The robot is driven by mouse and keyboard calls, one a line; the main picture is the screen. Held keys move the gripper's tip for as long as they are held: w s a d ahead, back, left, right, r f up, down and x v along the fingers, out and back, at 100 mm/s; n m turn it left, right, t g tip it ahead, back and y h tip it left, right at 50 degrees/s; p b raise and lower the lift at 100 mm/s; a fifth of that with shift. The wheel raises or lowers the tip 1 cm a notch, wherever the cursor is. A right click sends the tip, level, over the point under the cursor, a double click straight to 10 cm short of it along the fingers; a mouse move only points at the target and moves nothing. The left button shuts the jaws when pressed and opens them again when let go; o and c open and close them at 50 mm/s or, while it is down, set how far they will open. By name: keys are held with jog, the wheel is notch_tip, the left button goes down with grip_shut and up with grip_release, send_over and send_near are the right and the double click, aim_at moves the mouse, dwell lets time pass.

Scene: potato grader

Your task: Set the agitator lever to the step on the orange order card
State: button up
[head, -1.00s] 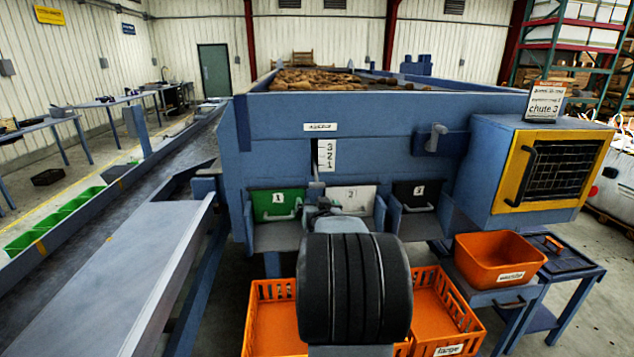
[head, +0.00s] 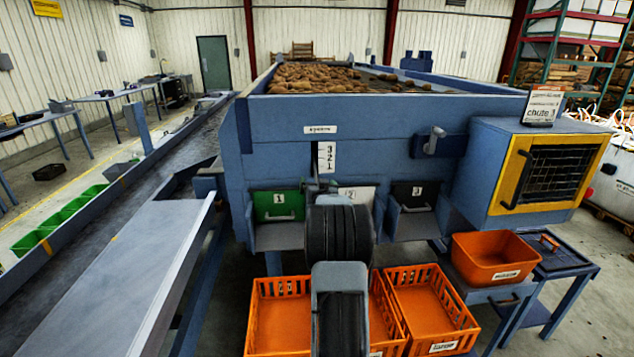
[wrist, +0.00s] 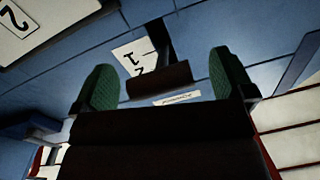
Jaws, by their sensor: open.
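The agitator lever shows in the wrist view as a dark bar (wrist: 160,82) on a dark stem in the slot. It lies between the two green-padded fingers of my open gripper (wrist: 164,80), with a gap on both sides. The white step scale (head: 327,157), marked 3, 2, 1 from top down, is beside the slot and appears upside down in the wrist view (wrist: 127,58). I cannot tell which step the lever is at. My arm hides the gripper in the head view. The order card (head: 542,105) stands on the blue cabinet; its small lines are unreadable.
Below the scale are a green chute door 1 (head: 277,205), a white door 2 (head: 357,194) and a black door 3 (head: 414,195). Orange crates (head: 435,308) stand beneath. An orange bin (head: 494,258) is at the right.

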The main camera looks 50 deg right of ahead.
jog(key=shift+w+d, duration=0.25)
jog(key=shift+w, duration=0.1)
jog(key=shift+c, duration=0.4)
jog(key=c, duration=1.2)
jog(key=shift+o, duration=0.3)
jog(key=shift+s+a+r+b, duration=0.1)
jog(key=shift+s+r+b, duration=0.05)
jog(key=shift+r, duration=0.55)
jog(key=shift+s+a+r+b, duration=0.1)
jog(key=shift+r+b, duration=0.05)
jog(key=shift+r, duration=0.55)
notch_tip(320, 180, up, 10)
jog(key=p, duration=0.3)
jog(key=shift+w+d+p, duration=0.15)
jog(key=shift+w+p, duration=0.05)
jog(key=shift+p, duration=0.15)
